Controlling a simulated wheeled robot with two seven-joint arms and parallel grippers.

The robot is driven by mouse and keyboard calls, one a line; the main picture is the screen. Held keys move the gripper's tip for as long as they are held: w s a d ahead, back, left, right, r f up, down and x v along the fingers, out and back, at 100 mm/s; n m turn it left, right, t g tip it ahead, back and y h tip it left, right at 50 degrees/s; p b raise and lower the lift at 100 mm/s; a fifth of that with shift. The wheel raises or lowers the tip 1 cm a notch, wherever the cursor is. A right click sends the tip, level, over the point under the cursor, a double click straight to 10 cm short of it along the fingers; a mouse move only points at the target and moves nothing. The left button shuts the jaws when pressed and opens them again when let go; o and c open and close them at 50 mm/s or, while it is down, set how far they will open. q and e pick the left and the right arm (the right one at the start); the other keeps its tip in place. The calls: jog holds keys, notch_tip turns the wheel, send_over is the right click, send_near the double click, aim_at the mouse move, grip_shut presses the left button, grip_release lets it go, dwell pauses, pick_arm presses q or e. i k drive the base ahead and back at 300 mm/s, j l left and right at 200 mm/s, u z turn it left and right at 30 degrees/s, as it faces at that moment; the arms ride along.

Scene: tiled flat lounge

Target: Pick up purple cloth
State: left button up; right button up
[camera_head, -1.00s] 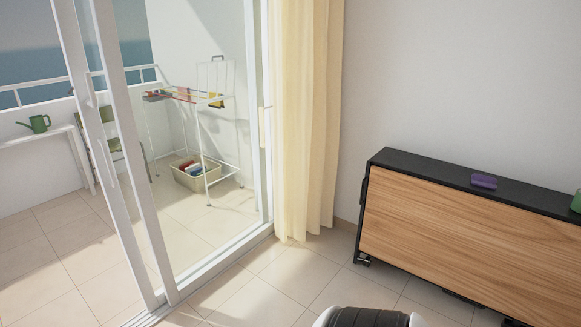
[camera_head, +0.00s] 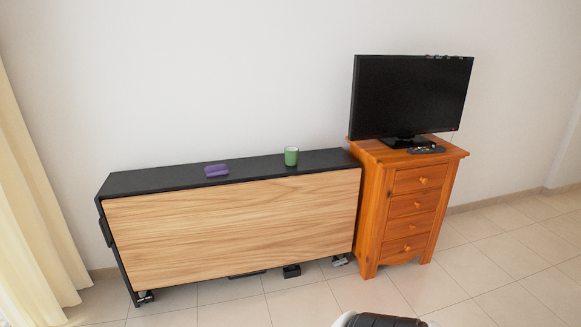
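The purple cloth (camera_head: 216,170) is a small folded bundle. It lies on the black top of a low folded table (camera_head: 140,181) with a wood-grain front, left of the middle of the head view. A green cup (camera_head: 291,156) stands on the same top, to the right of the cloth. Neither of my grippers shows in the head view, and the cloth lies free with nothing touching it.
An orange wooden drawer cabinet (camera_head: 408,207) stands right of the folded table, with a television (camera_head: 412,95) and a remote (camera_head: 426,149) on it. A cream curtain (camera_head: 32,200) hangs at the left. The tiled floor (camera_head: 500,260) in front and at the right is clear.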

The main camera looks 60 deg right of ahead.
aim_at(219, 169)
jog(key=z, duration=0.4)
jog(key=k+z, duration=0.1)
jog(key=z, duration=0.65)
jog(key=k+z, duration=0.1)
jog(key=z, duration=0.3)
jog(key=i+l, duration=0.35)
jog(key=i, duration=0.25)
